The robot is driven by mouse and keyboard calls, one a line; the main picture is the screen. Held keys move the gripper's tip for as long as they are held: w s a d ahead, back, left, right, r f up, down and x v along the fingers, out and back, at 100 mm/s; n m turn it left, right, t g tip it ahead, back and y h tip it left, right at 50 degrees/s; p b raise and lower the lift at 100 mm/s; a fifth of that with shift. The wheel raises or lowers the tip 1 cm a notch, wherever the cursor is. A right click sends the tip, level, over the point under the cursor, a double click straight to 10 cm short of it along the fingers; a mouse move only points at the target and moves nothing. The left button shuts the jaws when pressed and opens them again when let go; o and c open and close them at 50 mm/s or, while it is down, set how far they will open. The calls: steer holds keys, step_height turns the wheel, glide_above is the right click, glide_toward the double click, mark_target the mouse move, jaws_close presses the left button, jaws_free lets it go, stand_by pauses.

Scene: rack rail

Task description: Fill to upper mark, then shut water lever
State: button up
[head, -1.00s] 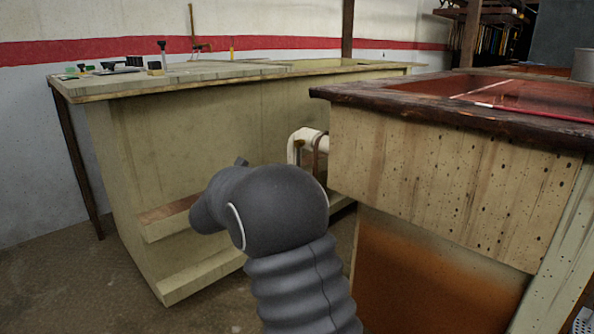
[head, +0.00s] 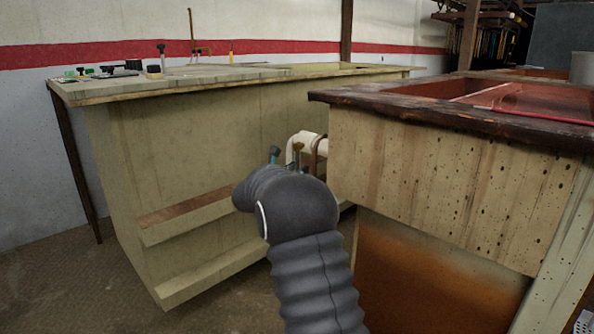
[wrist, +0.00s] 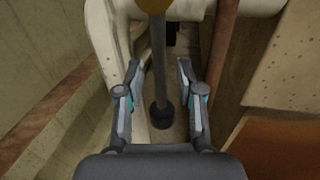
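In the wrist view, a grey lever rod (wrist: 158,60) with a black knob (wrist: 161,115) hangs from a brass-coloured valve (wrist: 154,5) at the top edge. My gripper (wrist: 158,64) is open, with one finger on either side of the rod and a gap on both sides. In the head view, a white pipe (head: 308,142) comes out from behind the tank, and a bit of my gripper (head: 275,155) shows near it. My arm hides the lever there. The wooden tank (head: 440,165) has a reddish inside; I cannot tell the water level or its marks.
A pale bench (head: 190,150) stands at the left with small tools (head: 105,70) on top. A brown upright pipe (wrist: 222,50) stands just right of the lever in the wrist view. The gap between bench and tank is narrow. Open floor (head: 60,290) lies front left.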

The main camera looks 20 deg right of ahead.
steer(key=shift+w+d, duration=0.1)
steer(key=shift+d, duration=0.05)
steer(key=shift+c, duration=0.2)
jaws_close()
steer(key=shift+w, duration=0.1)
